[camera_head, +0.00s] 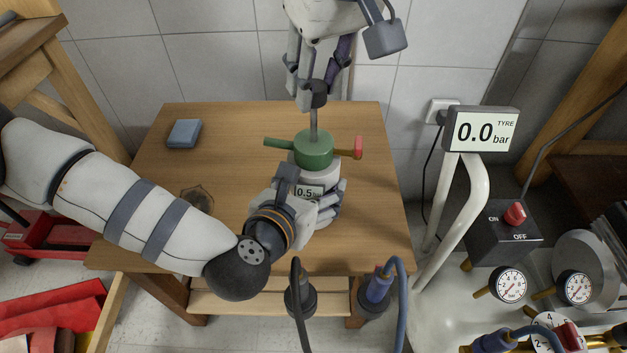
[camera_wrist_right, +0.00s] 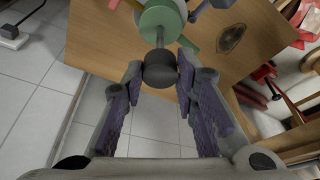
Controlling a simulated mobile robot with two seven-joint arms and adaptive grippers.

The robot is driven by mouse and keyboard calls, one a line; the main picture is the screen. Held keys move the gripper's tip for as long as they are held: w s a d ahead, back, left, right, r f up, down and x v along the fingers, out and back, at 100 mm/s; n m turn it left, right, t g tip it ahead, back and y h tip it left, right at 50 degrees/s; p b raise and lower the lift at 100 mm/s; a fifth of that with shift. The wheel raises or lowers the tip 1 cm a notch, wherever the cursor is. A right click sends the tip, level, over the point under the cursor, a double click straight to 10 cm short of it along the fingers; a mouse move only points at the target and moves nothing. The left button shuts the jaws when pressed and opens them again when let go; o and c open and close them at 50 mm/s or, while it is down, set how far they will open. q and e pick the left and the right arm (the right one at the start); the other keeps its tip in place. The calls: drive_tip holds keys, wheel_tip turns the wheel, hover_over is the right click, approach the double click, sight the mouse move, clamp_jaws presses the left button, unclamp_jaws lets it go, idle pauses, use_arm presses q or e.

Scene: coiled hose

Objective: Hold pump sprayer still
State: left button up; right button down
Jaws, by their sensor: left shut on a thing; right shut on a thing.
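The pump sprayer stands upright on the wooden table, with a green cap (camera_head: 313,150), a green spout to the left and a red part to the right. A small display on its pale body reads 0.5. My left gripper (camera_head: 325,206) is shut around the body from the front, hiding much of it. My right gripper (camera_head: 318,88) comes from above and is shut on the black pump knob (camera_head: 319,95), atop a grey rod that stands out of the cap. The right wrist view shows the knob (camera_wrist_right: 160,70) between the purple-padded fingers.
A blue sponge-like block (camera_head: 184,133) lies at the table's (camera_head: 235,150) back left. A dark hexagonal mark (camera_head: 197,199) is left of my left gripper. A gauge display (camera_head: 481,129) reading 0.0 bar stands right of the table. Hoses rise at the front edge.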

sight(319, 106)
drive_tip(key=shift+f, duration=2.8)
drive_tip(key=shift+r, duration=0.15)
drive_tip(key=shift+r, duration=2.85)
drive_tip(key=shift+f, duration=0.1)
drive_tip(key=shift+f, duration=2.85)
